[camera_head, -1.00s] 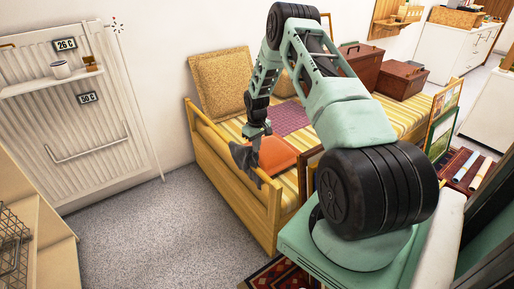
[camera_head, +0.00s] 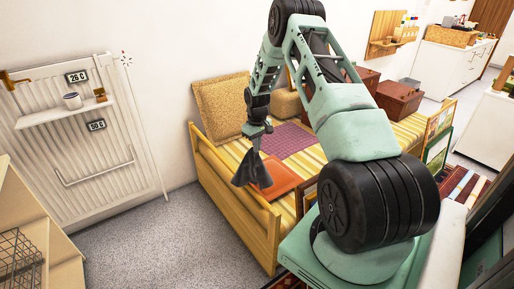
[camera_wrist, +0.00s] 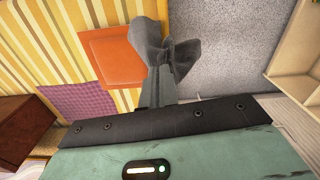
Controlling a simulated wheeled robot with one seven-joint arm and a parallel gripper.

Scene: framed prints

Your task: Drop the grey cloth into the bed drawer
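The grey cloth (camera_head: 250,170) hangs bunched and flared from my gripper (camera_head: 262,132) in the head view, in front of the striped bed and its orange flat piece. The bed (camera_head: 228,200) has a yellow wooden frame and a striped mattress. I cannot make out an open drawer; the bed's near end is partly hidden by my arm.
An orange flat piece (camera_head: 280,178) and a purple mat (camera_head: 285,140) lie on the mattress. A woven cushion (camera_head: 220,105) leans at the wall. Brown boxes (camera_head: 398,100) stand on the far end. Grey carpet (camera_head: 150,235) is clear between bed and radiator (camera_head: 70,140).

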